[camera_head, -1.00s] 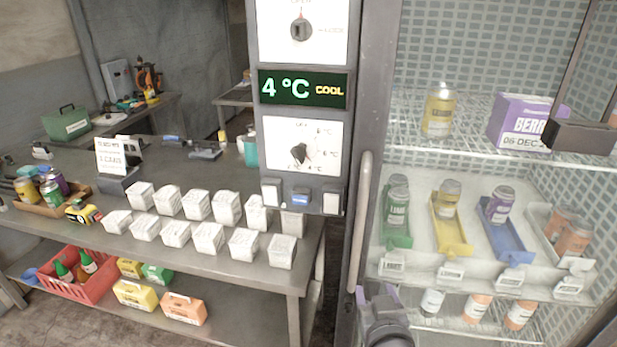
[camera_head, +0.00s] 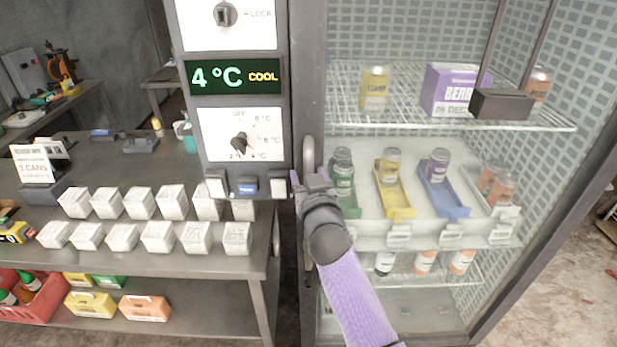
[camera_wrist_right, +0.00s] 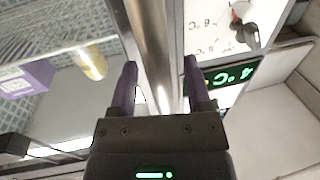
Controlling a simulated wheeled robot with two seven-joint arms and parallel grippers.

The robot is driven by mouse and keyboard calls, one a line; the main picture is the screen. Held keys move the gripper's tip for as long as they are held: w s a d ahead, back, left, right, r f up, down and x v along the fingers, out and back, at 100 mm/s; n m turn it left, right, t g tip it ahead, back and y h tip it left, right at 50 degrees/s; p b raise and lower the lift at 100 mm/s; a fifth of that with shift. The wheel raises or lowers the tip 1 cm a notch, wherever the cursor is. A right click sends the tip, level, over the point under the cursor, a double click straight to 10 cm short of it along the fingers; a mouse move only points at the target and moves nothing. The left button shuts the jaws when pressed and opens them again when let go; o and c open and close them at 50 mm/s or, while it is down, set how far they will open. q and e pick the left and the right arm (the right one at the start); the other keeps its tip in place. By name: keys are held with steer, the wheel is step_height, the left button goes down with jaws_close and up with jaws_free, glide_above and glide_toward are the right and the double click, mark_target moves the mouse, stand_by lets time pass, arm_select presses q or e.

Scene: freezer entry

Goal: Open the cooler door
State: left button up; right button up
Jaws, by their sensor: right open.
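The cooler door (camera_head: 312,95) is a tall glass door in a grey frame at the right of the head view and looks shut. Its upright bar handle (camera_head: 308,150) is on the left edge, partly hidden by my right gripper (camera_head: 308,183). In the right wrist view the handle (camera_wrist_right: 152,45) is a shiny metal bar running between the two purple fingers of my right gripper (camera_wrist_right: 160,66). The fingers are open, one on each side of the bar, with a gap visible. My left gripper is not in view.
A control panel with a 4 °C display (camera_head: 232,76) stands left of the door. A bench (camera_head: 262,268) with several white boxes is at the left. Shelves behind the glass hold a purple box (camera_head: 447,90), cans and coloured trays. Floor shows at far right.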

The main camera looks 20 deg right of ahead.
jaws_close()
stand_by(1.3)
